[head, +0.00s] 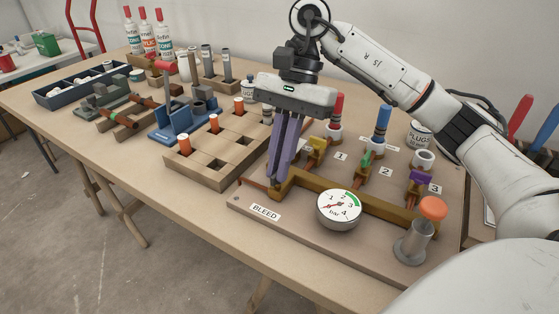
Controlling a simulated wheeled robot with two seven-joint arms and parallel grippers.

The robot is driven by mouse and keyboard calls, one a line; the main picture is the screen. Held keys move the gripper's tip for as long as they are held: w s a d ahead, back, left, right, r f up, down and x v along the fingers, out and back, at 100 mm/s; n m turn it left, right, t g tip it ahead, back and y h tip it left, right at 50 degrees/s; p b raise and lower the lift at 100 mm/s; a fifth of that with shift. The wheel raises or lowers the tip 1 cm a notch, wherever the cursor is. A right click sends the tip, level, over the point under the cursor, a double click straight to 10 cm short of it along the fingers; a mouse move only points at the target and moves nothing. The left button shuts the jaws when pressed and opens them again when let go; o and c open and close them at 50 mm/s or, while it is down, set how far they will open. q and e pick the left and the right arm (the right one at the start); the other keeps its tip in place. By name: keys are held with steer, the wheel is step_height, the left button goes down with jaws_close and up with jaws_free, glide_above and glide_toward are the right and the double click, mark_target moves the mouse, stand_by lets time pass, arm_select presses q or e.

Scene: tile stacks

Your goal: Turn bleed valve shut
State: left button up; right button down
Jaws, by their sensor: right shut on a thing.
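My right gripper (276,181) reaches down from above with its purple fingers at the left end of the brass manifold (380,207). It is shut on the bleed valve, which the fingers mostly hide, so I cannot tell which way its handle is turned. A thin reddish pipe (256,185) runs out to the left of the fingertips. The BLEED label (265,212) lies on the board just in front. The round pressure gauge (338,208) stands right of the gripper, with a red needle. My left gripper is not in view.
Valves with yellow (316,146), green (365,160) and purple (420,178) handles stand behind the manifold. An orange-topped grey cylinder (412,241) stands front right. A wooden block rack (205,172) sits close left of the gripper.

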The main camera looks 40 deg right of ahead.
steer(key=m+t+b, duration=0.1)
steer(key=m, duration=0.1)
steer(key=shift+s+m, duration=0.1)
steer(key=shift+m, duration=0.3)
steer(key=m+t, duration=0.1)
steer(key=m, duration=0.1)
steer(key=m+b, duration=0.1)
steer(key=m, duration=0.1)
steer(key=shift+s+m+t, duration=0.2)
steer(key=shift+m+t, duration=0.1)
steer(key=shift+t, duration=0.1)
steer(key=m+t, duration=0.1)
steer(key=m, duration=0.1)
steer(key=m+t, duration=0.1)
steer(key=m, duration=0.2)
steer(key=shift+s+a+h, duration=0.1)
steer(key=shift+h, duration=0.2)
steer(key=m+h, duration=0.1)
steer(key=m, duration=0.3)
steer(key=shift+a+t, duration=0.1)
steer(key=shift+t, duration=0.3)
steer(key=shift+m+h, duration=0.3)
steer(key=shift+m, duration=0.3)
steer(key=shift+s, duration=0.1)
steer(key=c, duration=1.9)
jaws_free()
